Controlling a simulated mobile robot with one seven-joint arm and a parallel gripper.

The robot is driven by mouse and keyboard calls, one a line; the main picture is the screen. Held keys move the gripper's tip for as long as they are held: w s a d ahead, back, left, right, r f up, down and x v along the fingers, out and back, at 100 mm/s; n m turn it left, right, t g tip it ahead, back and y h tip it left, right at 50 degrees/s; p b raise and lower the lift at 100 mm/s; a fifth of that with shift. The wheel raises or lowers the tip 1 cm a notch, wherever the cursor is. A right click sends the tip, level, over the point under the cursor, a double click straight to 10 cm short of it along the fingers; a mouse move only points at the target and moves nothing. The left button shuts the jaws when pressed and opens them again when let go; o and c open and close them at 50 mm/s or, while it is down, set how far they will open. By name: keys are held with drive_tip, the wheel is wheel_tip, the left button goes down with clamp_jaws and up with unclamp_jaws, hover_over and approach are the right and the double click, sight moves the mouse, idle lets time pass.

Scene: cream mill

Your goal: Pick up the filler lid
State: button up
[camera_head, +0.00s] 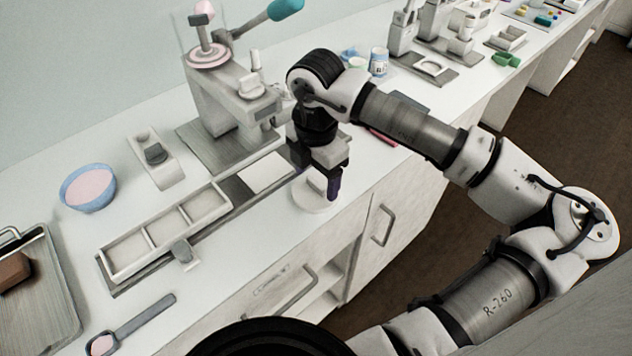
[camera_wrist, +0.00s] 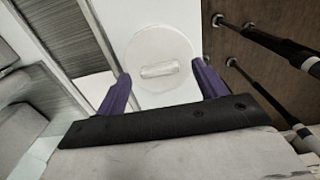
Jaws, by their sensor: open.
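The filler lid is a round, off-white disc with a raised bar handle. In the head view the lid (camera_head: 309,198) lies flat near the counter's front edge, partly hidden by my gripper. In the wrist view the lid (camera_wrist: 147,52) is whole, its handle lying crosswise just ahead of my fingertips. My gripper (camera_head: 331,186) points down over the lid. In the wrist view its purple fingers (camera_wrist: 161,88) are spread wide with nothing between them. The fingers look apart from the handle; the exact height above it is hard to tell.
The filler machine (camera_head: 225,105) stands behind my gripper. A sectioned tray (camera_head: 150,245) sits on a metal rail to the left, with a blue bowl (camera_head: 66,200) beyond. A scoop (camera_head: 130,325) lies at front left. The counter drops off close to the lid.

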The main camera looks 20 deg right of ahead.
drive_tip(key=shift+f, duration=0.6)
drive_tip(key=c, duration=1.1)
drive_tip(key=shift+o, duration=0.2)
drive_tip(key=shift+r, duration=0.1)
